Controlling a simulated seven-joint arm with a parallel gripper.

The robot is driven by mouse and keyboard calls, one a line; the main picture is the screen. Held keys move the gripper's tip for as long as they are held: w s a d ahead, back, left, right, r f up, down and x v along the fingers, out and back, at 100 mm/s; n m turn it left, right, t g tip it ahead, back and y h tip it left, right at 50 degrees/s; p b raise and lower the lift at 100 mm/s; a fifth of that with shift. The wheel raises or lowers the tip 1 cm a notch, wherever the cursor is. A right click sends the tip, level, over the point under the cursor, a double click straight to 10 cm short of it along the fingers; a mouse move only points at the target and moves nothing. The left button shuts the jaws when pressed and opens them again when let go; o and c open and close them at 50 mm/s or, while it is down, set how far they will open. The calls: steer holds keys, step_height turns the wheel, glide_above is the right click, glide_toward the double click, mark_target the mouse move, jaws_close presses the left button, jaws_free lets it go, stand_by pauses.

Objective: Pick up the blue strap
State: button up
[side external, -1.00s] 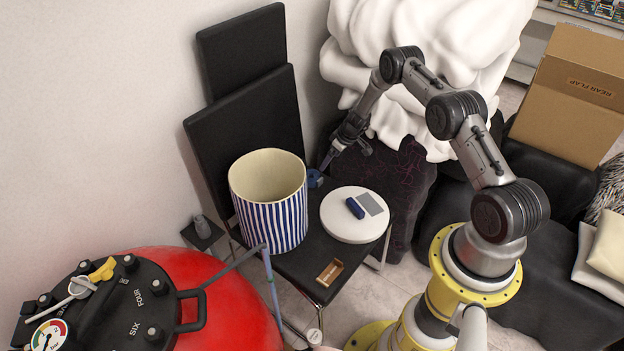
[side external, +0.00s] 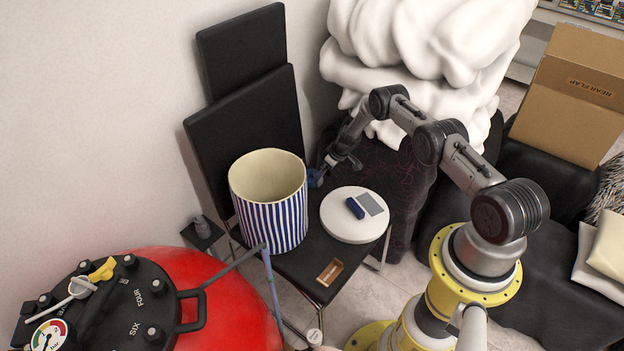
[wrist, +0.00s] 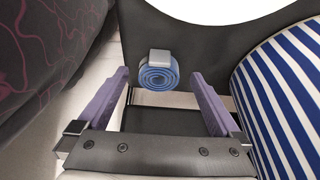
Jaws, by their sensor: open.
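The blue strap (wrist: 158,76) is a tight roll with a grey buckle on top. It lies on the black table near its edge, and in the side external view it (side external: 315,178) shows as a small blue shape just behind the striped bin. My gripper (wrist: 160,82) is open, its two purple fingers spread wide to either side of the strap in the wrist view. The strap appears between and slightly beyond the fingertips, with no visible contact. In the side external view my gripper (side external: 332,170) is close beside the strap; the exact gap cannot be told.
A blue-and-white striped bin (side external: 272,215) stands close to the strap. A white round disc (side external: 345,230) bears a blue block (side external: 354,208) and a grey patch. A small wooden box (side external: 330,272) lies at the table's front. Black panels (side external: 245,130) lean on the wall.

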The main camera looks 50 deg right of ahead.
mark_target(312, 178)
steer(key=shift+x, duration=2.4)
jaws_close()
